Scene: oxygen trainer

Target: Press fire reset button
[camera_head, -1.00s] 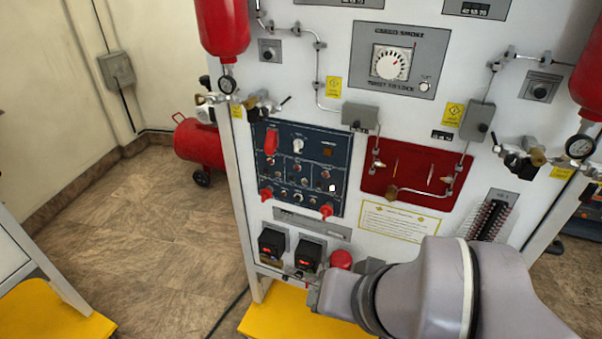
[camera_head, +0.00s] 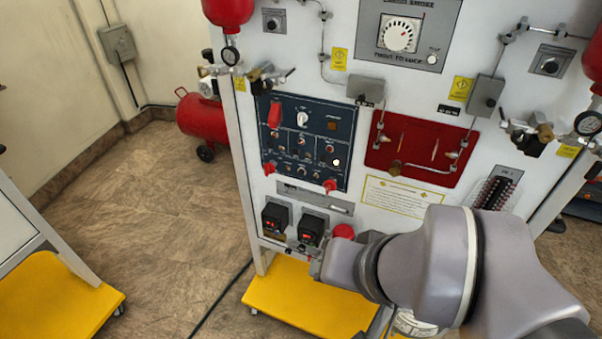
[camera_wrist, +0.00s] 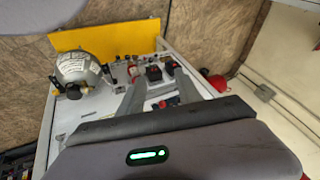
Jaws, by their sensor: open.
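The blue control panel (camera_head: 312,140) is on the front of the white trainer board, left of the red plate. It carries several small knobs and switches, a red guarded switch (camera_head: 275,114) and a white lit spot (camera_head: 336,162). Its labels are too small to read, so I cannot tell which control is the fire reset button. In the wrist view, my gripper (camera_wrist: 160,82) is open, its two grey fingers apart and pointing at the board's lower part. In the head view my arm hides most of the gripper, below the blue panel.
Two black units with red displays (camera_head: 275,217) sit under the panel, beside a red round button (camera_head: 343,231). Red knobs (camera_head: 329,186) stick out at the panel's lower edge. A yellow base (camera_head: 300,300) stands below. Floor to the left is open, with a red tank (camera_head: 200,117) behind.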

